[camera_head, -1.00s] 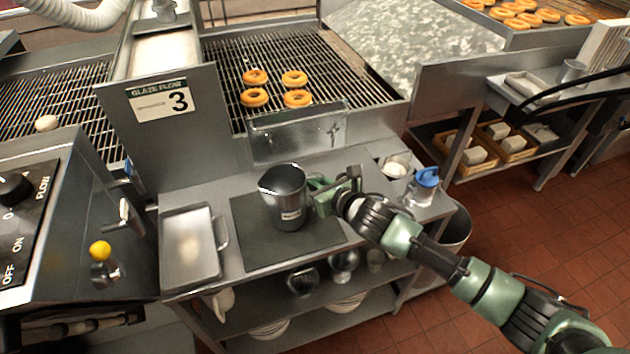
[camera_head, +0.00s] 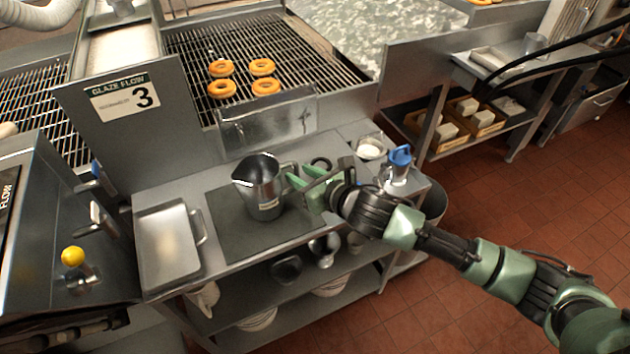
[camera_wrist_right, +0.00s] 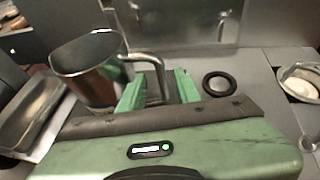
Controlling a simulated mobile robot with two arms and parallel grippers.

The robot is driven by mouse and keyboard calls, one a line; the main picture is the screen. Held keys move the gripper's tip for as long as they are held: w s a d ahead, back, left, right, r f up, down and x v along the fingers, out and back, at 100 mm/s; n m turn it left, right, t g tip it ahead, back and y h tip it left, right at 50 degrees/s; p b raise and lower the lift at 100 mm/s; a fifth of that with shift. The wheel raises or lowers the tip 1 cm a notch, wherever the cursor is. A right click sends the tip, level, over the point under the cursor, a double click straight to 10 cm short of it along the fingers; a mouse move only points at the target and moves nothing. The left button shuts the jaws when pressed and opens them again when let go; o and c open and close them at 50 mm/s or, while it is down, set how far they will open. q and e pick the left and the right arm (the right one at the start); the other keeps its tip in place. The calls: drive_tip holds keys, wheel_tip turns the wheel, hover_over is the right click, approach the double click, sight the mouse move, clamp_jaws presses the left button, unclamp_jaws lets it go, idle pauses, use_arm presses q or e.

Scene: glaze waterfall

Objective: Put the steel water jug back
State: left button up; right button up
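The steel water jug (camera_head: 258,187) stands upright on a dark mat (camera_head: 228,232) on the steel bench, its handle (camera_head: 288,168) turned to the right. In the right wrist view the jug (camera_wrist_right: 92,75) is at upper left, and its handle (camera_wrist_right: 156,66) reaches between my fingers. My right gripper (camera_head: 304,186) is just right of the jug at handle height. In the wrist view its green fingers (camera_wrist_right: 160,92) are spread, with a gap around the handle. Contact with the handle cannot be made out. My left gripper is out of view.
A steel tray (camera_head: 149,267) lies left of the mat. A black ring (camera_head: 321,162), a bowl with white contents (camera_head: 370,148) and a blue-topped pitcher (camera_head: 399,163) stand to the right. The glaze conveyor with doughnuts (camera_head: 262,67) is behind. Vessels sit on the shelf below.

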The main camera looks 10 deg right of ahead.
drive_tip(key=v, duration=0.6)
idle(0.3)
